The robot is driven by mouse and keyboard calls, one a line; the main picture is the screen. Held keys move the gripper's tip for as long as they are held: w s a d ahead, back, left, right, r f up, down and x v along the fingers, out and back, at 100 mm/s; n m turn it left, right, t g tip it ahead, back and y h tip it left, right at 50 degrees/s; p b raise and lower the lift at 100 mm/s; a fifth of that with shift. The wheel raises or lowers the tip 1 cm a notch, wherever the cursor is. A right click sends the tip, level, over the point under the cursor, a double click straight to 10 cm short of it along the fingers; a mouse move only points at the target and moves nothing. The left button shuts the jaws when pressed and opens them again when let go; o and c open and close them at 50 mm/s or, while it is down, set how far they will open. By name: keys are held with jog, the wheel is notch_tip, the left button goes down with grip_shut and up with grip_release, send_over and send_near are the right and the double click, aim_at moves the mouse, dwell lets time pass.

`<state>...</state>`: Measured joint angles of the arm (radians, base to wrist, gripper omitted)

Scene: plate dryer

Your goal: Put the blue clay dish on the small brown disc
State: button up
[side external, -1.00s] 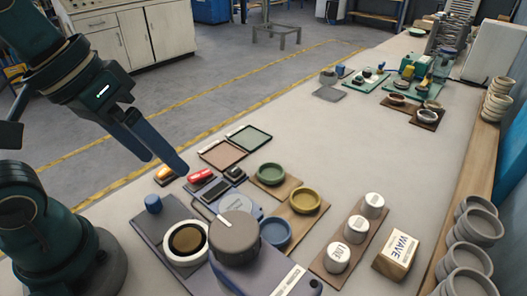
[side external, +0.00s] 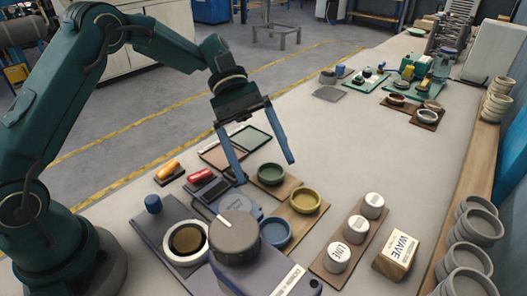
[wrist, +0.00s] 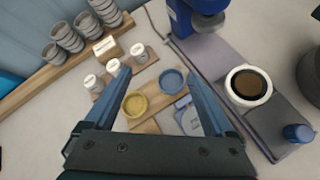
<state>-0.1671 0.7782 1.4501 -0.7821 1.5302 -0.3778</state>
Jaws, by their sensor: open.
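In the wrist view the blue dish (wrist: 172,80) lies between my fingers, farther off. The small brown disc (side external: 187,239) lies in a white ring on the grey machine. It also shows in the wrist view (wrist: 249,86), right of my fingers. My gripper (side external: 266,172) is open and empty, its fingers spread above the area around the green dish.
A dark round-topped machine part (side external: 235,236) stands between the disc and the blue dish. White jars (side external: 356,229) and a WAVE box (side external: 397,254) stand to the right. A blue knob (side external: 153,204) rises left of the disc.

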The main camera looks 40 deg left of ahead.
aim_at(269, 226)
jog(key=f+n, duration=0.1)
jog(key=f, duration=0.2)
jog(key=f+n+g+h, duration=0.1)
jog(key=f, duration=0.2)
jog(key=f+h, duration=0.1)
jog(key=f, duration=0.2)
jog(key=shift+a+f+n, duration=0.2)
jog(key=shift+a+n, duration=0.2)
jog(key=shift+s+d+f, duration=0.1)
jog(key=shift+f, duration=0.15)
jog(key=shift+x, duration=2.4)
jog(key=shift+s, duration=0.1)
jog(key=c, duration=1.3)
jog(key=shift+r, duration=0.15)
